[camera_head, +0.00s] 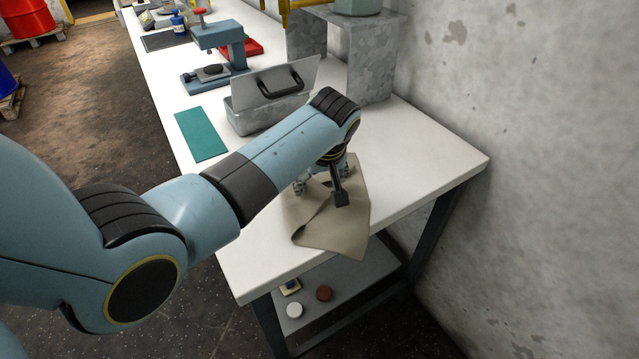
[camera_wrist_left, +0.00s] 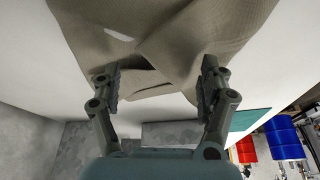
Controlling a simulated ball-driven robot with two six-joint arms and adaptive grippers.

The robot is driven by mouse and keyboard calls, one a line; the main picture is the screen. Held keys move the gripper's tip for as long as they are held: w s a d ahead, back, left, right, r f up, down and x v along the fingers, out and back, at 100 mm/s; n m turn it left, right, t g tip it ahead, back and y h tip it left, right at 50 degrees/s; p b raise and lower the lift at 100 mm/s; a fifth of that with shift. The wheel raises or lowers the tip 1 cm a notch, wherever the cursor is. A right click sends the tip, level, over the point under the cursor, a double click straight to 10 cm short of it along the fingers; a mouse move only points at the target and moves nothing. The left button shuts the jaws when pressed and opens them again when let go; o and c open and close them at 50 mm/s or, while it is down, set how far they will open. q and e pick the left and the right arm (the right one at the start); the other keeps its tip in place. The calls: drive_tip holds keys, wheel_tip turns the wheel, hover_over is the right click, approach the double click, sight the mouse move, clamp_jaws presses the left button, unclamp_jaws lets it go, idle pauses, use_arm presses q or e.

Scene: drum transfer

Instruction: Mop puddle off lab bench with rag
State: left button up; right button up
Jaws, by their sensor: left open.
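The beige rag (camera_head: 338,228) lies crumpled on the near end of the white lab bench (camera_head: 425,150), with one corner hanging over the front edge. My left gripper (camera_head: 320,190) is over the rag, pointing down, with its fingers apart. In the left wrist view the open fingers (camera_wrist_left: 157,72) stand either side of a raised fold of the rag (camera_wrist_left: 205,35). I cannot tell whether they touch the cloth. No puddle shows; the rag and my arm cover part of the bench top. My right gripper is not in view.
A metal toolbox (camera_head: 262,115) with its lid raised stands behind my left arm, with a green mat (camera_head: 201,134) to its left. A blue-grey press (camera_head: 222,50) is farther back. A grey stand (camera_head: 372,60) is by the wall. The bench's right corner is clear.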

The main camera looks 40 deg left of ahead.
use_arm(q)
drive_tip(key=shift+b+x, duration=0.6)
drive_tip(key=shift+x, duration=0.25)
drive_tip(key=shift+s, duration=0.1)
drive_tip(key=c, duration=1)
clamp_jaws()
wheel_tip(320, 180, up, 7)
drive_tip(key=p, duration=0.7)
drive_tip(key=shift+f, duration=0.2)
wheel_tip(320, 180, up, 5)
drive_tip(key=shift+r, duration=0.25)
